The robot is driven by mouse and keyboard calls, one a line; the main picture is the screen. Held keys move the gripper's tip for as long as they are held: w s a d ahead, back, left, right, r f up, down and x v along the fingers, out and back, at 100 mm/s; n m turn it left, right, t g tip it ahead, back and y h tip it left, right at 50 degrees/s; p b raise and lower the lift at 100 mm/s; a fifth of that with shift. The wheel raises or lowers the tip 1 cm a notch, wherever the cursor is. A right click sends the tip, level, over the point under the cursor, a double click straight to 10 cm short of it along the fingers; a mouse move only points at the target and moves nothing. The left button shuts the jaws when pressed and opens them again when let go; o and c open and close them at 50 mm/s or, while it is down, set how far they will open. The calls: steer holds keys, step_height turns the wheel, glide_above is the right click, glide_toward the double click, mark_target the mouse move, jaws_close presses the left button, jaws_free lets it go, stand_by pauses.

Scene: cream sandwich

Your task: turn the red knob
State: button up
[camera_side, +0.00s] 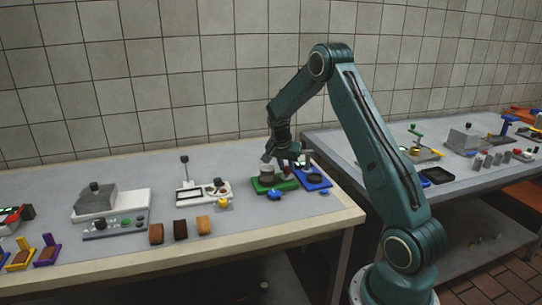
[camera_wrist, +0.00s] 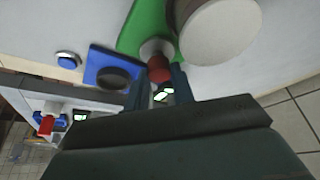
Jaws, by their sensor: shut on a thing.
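The red knob (camera_wrist: 159,70) shows in the wrist view on a pale round collar at the edge of a green base (camera_wrist: 137,30). My gripper (camera_wrist: 160,82) has its two fingers on either side of the knob and is shut on it. In the side view my gripper (camera_side: 287,160) points down over the green base (camera_side: 262,189), with the red knob (camera_side: 287,170) small and partly hidden below the fingers. A pale, round-topped cylinder (camera_wrist: 222,32) stands on the green base close to the knob. The knob's turn angle cannot be told.
A blue base (camera_wrist: 97,65) with a dark round part sits beside the green base. A blue button (camera_wrist: 68,60) is near the table edge. Brown blocks (camera_side: 180,230) and a white device (camera_side: 190,195) stand to the left. A second table (camera_side: 385,165) is at right.

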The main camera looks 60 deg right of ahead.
steer(key=m+g, duration=0.1)
steer(key=m, duration=0.2)
steer(key=m+g, duration=0.1)
steer(key=m, duration=0.2)
steer(key=shift+w+y, duration=0.15)
steer(key=shift+y, duration=0.25)
steer(key=o, duration=1)
steer(key=shift+r, duration=0.1)
steer(key=v, duration=1.3)
steer(key=shift+w+a+r, duration=0.15)
steer(key=shift+w+r, duration=0.1)
steer(key=shift+w, duration=0.1)
